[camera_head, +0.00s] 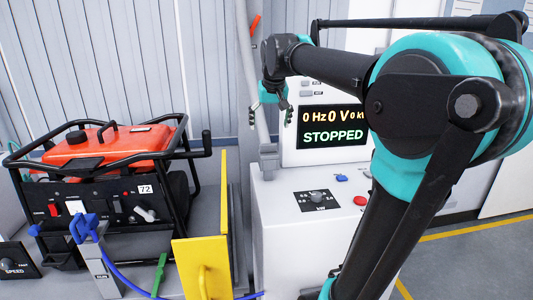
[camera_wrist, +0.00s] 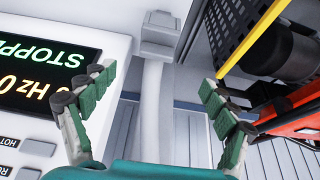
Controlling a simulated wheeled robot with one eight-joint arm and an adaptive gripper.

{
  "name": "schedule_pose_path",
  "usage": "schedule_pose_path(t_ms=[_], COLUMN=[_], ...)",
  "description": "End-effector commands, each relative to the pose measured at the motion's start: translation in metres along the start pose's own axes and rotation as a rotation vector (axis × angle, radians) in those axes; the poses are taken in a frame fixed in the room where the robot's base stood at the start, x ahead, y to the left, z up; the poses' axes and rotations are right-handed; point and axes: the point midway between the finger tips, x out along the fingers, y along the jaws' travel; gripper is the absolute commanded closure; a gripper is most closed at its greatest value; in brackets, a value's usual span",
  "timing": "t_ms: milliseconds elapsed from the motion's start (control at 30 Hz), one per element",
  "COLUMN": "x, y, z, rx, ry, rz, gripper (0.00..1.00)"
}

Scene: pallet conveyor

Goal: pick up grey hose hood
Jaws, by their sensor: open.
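The grey hose hood (camera_head: 268,160) is the boxy end of a light grey upright hose, beside the white cabinet's left edge. It also shows in the wrist view (camera_wrist: 158,30) at the top middle, with the hose running down from it. My gripper (camera_head: 279,118) is above the hood, close to the hose. In the wrist view my gripper (camera_wrist: 157,82) has its green-padded fingers spread wide, one on each side of the hose in the picture. Nothing is held between them. I cannot tell how far in depth the fingers are from the hose.
A white cabinet (camera_head: 272,225) with a "STOPPED" display (camera_head: 333,127) stands to the right. A red generator (camera_head: 110,145) in a black frame stands left. A yellow panel (camera_head: 202,268) is between them. A blue cable (camera_head: 125,283) runs along the front.

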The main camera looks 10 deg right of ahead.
Motion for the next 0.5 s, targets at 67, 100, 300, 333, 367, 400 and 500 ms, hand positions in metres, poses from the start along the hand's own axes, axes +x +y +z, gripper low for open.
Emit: schedule_pose_path(t_ms=[67,100,300,333,367,400,500], x=[0.004,0.008,0.044,0.050,0.056,0.064,0.084], y=[0.000,0.000,0.000,0.000,0.000,0.000,0.001], z=[-0.001,-0.001,-0.001,0.000,-0.001,-0.001,-0.001], rx=[0.000,0.000,0.001,0.001,0.001,0.001,0.001], ry=[0.000,0.000,0.000,0.000,0.000,0.000,0.000], rz=[0.000,0.000,0.000,0.000,0.000,0.000,0.000], gripper=[0.14,0.14,0.14,0.14,0.14,0.14,0.14])
